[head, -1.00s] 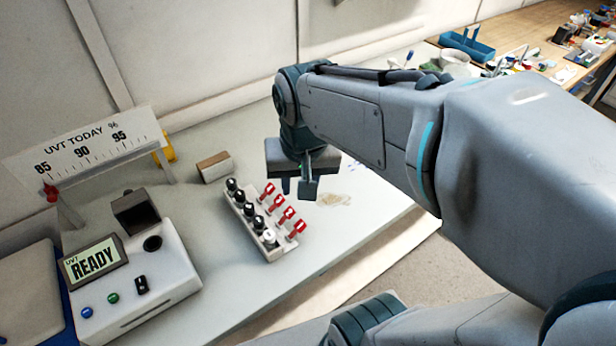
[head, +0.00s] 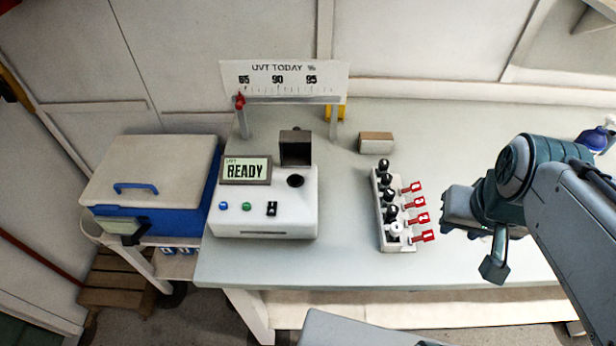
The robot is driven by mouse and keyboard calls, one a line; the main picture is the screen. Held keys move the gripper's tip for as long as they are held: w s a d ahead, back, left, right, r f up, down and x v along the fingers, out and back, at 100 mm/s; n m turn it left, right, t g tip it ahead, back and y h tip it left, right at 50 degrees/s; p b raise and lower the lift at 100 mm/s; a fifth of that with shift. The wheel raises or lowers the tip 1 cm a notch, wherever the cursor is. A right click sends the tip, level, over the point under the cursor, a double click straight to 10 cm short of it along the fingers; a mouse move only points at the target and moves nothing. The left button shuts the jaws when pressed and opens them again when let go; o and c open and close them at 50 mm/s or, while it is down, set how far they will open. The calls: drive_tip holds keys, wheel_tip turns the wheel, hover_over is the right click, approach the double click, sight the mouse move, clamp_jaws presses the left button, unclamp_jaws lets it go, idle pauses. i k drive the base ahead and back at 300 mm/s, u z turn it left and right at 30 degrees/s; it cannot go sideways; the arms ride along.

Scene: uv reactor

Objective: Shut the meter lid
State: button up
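The white UVT meter (head: 265,225) stands on the bench left of centre, its screen reading READY. Its dark box-shaped lid (head: 296,148) is raised behind the round dark well (head: 295,181), which lies uncovered on the meter's top. My gripper (head: 480,242) is at the right of the head view, beyond the rack of vials and well away from the meter. One finger shows hanging low; the gap between the fingers is not clear, and I see nothing held.
A rack (head: 384,215) of black-capped vials with red tags, one white-capped, stands between meter and gripper. A UVT scale sign (head: 283,82) stands behind the meter. A small block (head: 376,142) lies behind the rack. A blue cooler (head: 155,190) is at left. The bench front is clear.

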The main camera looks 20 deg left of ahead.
sight(295, 145)
drive_tip(key=z, duration=0.05)
drive_tip(key=k, duration=0.4)
drive_tip(key=u, duration=0.25)
drive_tip(key=i, duration=0.4)
drive_tip(key=u, duration=1.3)
